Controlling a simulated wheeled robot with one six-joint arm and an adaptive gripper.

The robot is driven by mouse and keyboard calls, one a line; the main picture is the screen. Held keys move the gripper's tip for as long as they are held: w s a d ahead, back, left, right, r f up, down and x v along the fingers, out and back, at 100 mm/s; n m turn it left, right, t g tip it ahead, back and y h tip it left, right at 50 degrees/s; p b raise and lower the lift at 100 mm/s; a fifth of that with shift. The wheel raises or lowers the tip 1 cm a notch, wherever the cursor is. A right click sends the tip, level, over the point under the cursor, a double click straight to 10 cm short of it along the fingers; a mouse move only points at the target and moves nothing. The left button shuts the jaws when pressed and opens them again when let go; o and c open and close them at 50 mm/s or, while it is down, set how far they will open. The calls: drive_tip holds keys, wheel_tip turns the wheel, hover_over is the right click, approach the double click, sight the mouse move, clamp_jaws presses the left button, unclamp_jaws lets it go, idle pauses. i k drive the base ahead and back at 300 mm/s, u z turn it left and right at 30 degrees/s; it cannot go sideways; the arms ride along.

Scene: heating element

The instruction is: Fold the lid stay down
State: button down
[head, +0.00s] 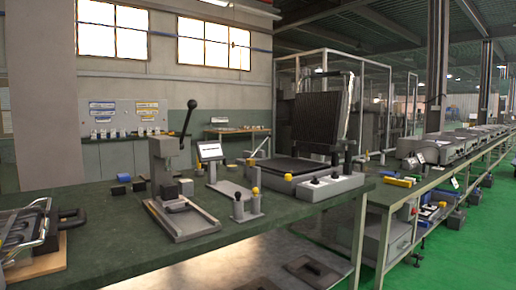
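A grey press-like unit (287,178) stands on the green bench right of the middle. Its black ribbed lid (318,115) stands open and nearly upright at the back. Beside the lid's right edge is a pale, thin upright strip (349,98) and a dark upright rod (362,112). I cannot tell for sure which of these is the lid stay. My gripper does not show in this view.
The green bench top (130,235) is bare in front. A lever press (170,185), a small screen (210,152) and knobbed posts (248,200) stand left of the unit. A control box (330,188) sits at its front right. Metal tubes (25,230) lie at far left.

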sight(269, 135)
drive_tip(key=z, duration=0.75)
drive_tip(key=i, duration=0.85)
drive_tip(key=u, duration=0.2)
